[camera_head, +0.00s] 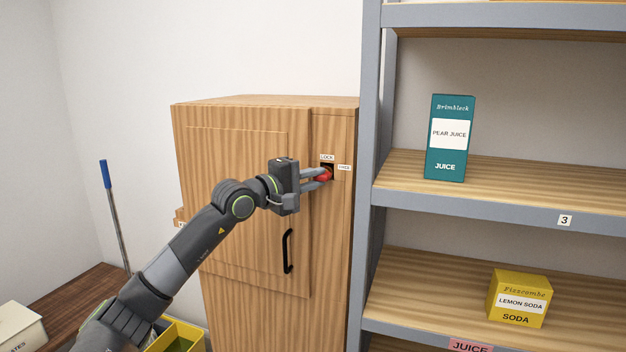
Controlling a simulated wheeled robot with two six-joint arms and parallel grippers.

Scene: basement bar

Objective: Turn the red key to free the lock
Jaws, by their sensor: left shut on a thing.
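The red key (324,176) sits in the dark lock opening (328,166) on the right panel of a wooden cabinet (333,230). A small label reading LOCK is above the opening, and another small label is to its right. My left gripper (322,179) reaches in from the left and is shut on the red key. Its fingers hide part of the key, and I cannot tell how far the key is turned. The cabinet door is closed, with a black handle (288,251) below my gripper. My right gripper is not in view.
Grey-framed shelves (480,213) stand close on the right, with a teal pear juice carton (449,160) and a yellow lemon soda box (519,309). A yellow bin (190,334) and a blue-tipped stick (115,215) are at lower left.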

